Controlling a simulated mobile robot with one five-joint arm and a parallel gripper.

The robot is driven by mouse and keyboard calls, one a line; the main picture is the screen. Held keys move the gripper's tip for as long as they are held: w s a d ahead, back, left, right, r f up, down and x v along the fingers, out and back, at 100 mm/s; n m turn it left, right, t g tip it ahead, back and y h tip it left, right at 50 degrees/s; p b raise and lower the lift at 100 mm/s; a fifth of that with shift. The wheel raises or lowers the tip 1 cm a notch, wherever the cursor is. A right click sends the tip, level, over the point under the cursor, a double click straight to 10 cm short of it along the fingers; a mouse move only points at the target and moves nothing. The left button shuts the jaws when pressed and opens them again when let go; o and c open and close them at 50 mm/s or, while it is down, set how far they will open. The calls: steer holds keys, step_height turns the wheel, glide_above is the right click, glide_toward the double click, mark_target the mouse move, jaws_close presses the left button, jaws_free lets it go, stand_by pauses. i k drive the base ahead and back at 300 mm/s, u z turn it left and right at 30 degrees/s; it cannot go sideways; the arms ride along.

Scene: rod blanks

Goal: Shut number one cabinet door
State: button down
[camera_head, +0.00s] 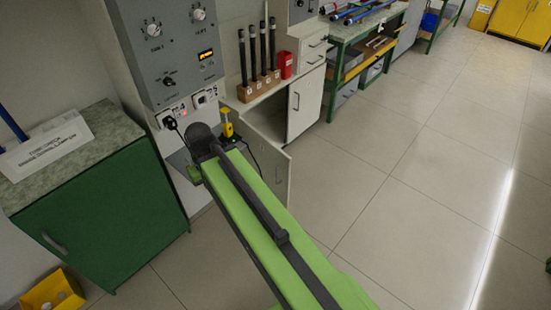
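A white cabinet stands under the bench in the middle of the camera_head view. I can read no number on either door. The far end of my arm is a dark rounded joint left of the open door. My gripper's fingers do not show.
A green cabinet (100,218) stands at the left, with a yellow bin (52,291) on the floor before it. A grey control panel (172,55) rises behind my arm. A wooden rod block (258,86) sits on the bench. The tiled floor (420,200) at right is clear.

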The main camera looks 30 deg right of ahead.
mark_target(274, 164)
steer(key=z, duration=0.05)
steer(key=i, duration=1)
steer(key=u, duration=0.1)
